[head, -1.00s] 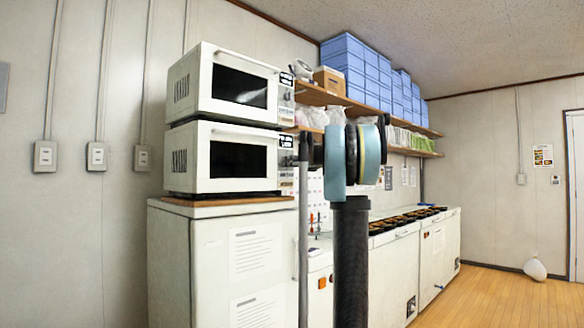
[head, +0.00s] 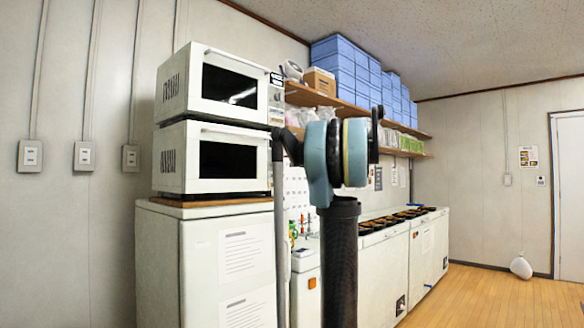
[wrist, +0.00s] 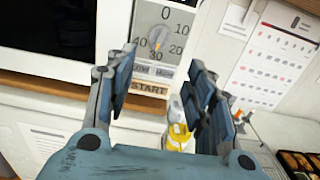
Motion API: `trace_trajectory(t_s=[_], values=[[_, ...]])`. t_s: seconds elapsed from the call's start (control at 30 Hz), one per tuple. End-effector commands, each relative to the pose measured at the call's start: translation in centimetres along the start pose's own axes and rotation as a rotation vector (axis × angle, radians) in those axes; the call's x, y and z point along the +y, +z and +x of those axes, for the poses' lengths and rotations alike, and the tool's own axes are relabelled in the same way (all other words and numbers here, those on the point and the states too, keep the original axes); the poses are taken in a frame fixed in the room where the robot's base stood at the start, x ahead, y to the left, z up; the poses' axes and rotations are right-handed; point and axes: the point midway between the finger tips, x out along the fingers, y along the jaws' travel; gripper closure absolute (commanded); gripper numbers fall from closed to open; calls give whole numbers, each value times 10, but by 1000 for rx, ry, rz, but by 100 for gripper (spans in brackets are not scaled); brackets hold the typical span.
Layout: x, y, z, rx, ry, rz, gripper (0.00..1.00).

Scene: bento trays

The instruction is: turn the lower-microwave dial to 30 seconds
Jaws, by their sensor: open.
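The lower microwave (head: 178,158) is white with a dark window and stands under the upper microwave (head: 190,88). In the wrist view the lower microwave's dial (wrist: 158,38) is on a grey panel, ringed by the numbers 0, 10, 20, 30 and 40. Its knob has an orange-yellow mark; I cannot tell exactly where it points. A START label (wrist: 149,89) is below it. My gripper (wrist: 168,88) is open and empty, with the dial ahead, seen above the gap between the fingers. In the head view my arm hides the lower microwave's control panel.
The microwaves stand on a wooden board (head: 222,202) on a white cabinet (head: 205,260). A calendar (wrist: 272,62) hangs on the wall to the right of the dial. A yellow item (wrist: 179,135) shows between the fingers. Shelves with blue bins (head: 345,62) are above the counter.

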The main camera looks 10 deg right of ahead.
Motion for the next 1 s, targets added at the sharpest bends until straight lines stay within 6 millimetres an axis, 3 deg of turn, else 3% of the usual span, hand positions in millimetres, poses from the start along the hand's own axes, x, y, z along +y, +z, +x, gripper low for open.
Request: trace_trajectory(t_s=[0.2,0.63,0.77,1.0], values=[[0,0,-12,0,0,0,51],[0,0,-15,0,0,-52,47],[0,2,-21,0,-2,-216,47],[1,5,-38,0,-1,-658,47]])
